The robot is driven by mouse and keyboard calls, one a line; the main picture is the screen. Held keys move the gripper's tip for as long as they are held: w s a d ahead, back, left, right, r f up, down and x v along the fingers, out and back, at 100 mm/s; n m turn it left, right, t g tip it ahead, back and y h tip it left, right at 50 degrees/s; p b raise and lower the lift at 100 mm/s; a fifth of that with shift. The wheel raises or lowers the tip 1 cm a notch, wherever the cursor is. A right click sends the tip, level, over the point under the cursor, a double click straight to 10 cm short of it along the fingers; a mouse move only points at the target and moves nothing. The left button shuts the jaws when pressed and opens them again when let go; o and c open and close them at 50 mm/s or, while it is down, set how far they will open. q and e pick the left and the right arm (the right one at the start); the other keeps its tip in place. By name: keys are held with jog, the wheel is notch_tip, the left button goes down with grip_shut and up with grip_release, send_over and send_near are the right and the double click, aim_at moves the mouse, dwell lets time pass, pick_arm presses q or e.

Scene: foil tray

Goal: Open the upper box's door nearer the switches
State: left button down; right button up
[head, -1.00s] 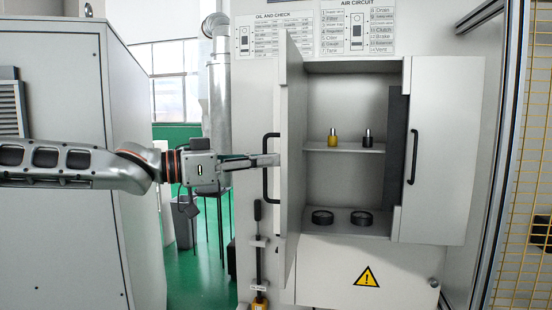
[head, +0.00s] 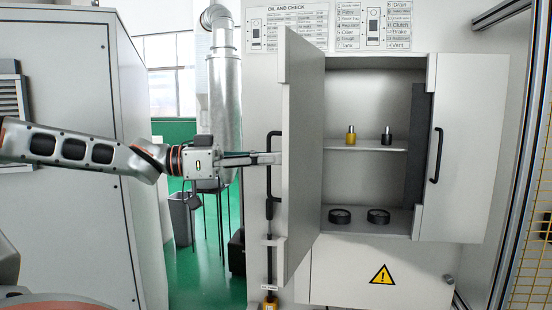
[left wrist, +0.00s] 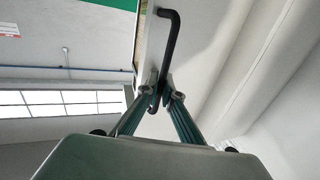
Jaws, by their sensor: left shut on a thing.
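The upper box (head: 365,95) is an open-fronted grey cabinet on the wall. Its left door (head: 303,150) stands swung outward, inner face showing, with a black bar handle (head: 275,180) on its outer side. My left gripper (head: 268,159) reaches in from the left and is shut on the left door's handle. In the left wrist view the fingers (left wrist: 161,92) close around the lower part of the black handle (left wrist: 170,45). My right gripper is not in view.
Inside, a yellow-based item (head: 351,136) and a dark one (head: 387,136) stand on the shelf; two black rings (head: 340,215) lie below. A large grey cabinet (head: 70,230) stands at left, with green floor between.

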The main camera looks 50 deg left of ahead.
pick_arm(q)
jog(key=shift+f, duration=0.2)
dwell(0.3)
jog(key=c, duration=2.5)
grip_release()
jog(key=shift+c, duration=0.2)
jog(key=shift+s+a+r, duration=0.1)
jog(key=shift+a, duration=0.1)
jog(key=v, duration=1.2)
